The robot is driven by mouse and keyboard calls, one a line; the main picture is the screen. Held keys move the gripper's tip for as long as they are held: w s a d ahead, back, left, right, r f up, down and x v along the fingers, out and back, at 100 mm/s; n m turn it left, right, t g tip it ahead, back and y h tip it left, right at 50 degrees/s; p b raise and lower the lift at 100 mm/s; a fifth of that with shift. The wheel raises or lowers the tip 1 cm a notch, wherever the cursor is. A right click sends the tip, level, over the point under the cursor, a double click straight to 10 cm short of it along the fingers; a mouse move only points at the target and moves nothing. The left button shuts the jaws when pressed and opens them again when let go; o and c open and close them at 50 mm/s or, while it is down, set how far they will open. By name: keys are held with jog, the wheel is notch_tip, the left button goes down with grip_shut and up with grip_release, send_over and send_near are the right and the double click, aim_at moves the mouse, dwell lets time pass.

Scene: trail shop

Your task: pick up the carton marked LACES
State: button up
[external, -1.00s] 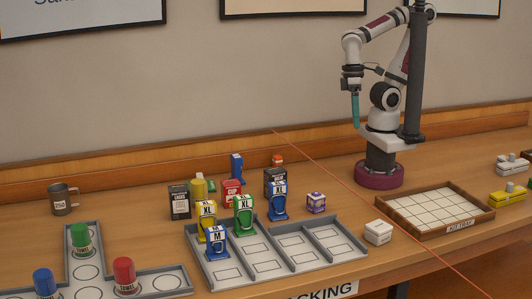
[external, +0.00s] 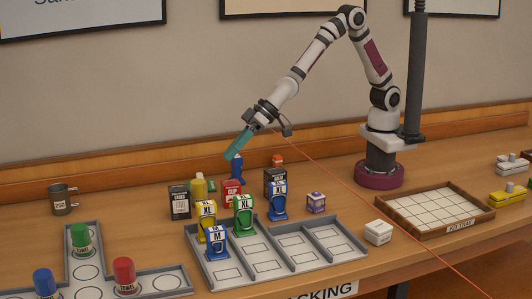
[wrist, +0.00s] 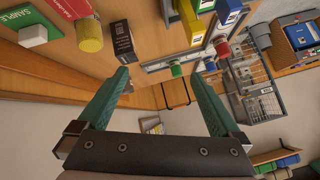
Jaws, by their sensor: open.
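A dark carton (external: 180,202) with a white label stands upright at the back left, beside a yellow cylinder; its print is too small to read surely. A second dark carton (external: 275,182) stands further right, behind a blue XL piece, its lettering also unclear. I cannot tell which one is marked LACES. My gripper (external: 237,145) is open and empty, in the air above and behind the group. In the wrist view its teal fingers (wrist: 163,82) are spread, with a dark labelled carton (wrist: 122,41) beyond the left fingertip.
A red CUP box (external: 231,192), a yellow cylinder (external: 198,187) and a blue piece (external: 236,168) crowd between the dark cartons. A grey divided tray (external: 300,262) lies in front. A purple-white box (external: 316,202) and a white box (external: 378,232) stand right. A mug (external: 62,199) is far left.

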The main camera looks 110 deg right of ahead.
aim_at(181, 188)
jog(key=w+d+f+h, duration=0.1)
jog(key=w+f+h, duration=0.1)
jog(key=f, duration=0.1)
jog(key=w+d+f+t+h, duration=0.1)
jog(key=w+d+f+h, duration=0.1)
jog(key=w+f, duration=0.1)
jog(key=w+d+f+t+h, duration=0.1)
jog(key=w+f, duration=0.2)
jog(key=shift+w+d+f+m+h, duration=0.2)
jog(key=shift+d+m+h, duration=0.1)
jog(key=shift+h, duration=0.1)
jog(key=x, duration=0.4)
jog(key=shift+w+d, duration=0.15)
jog(key=shift+w, duration=0.05)
grip_shut()
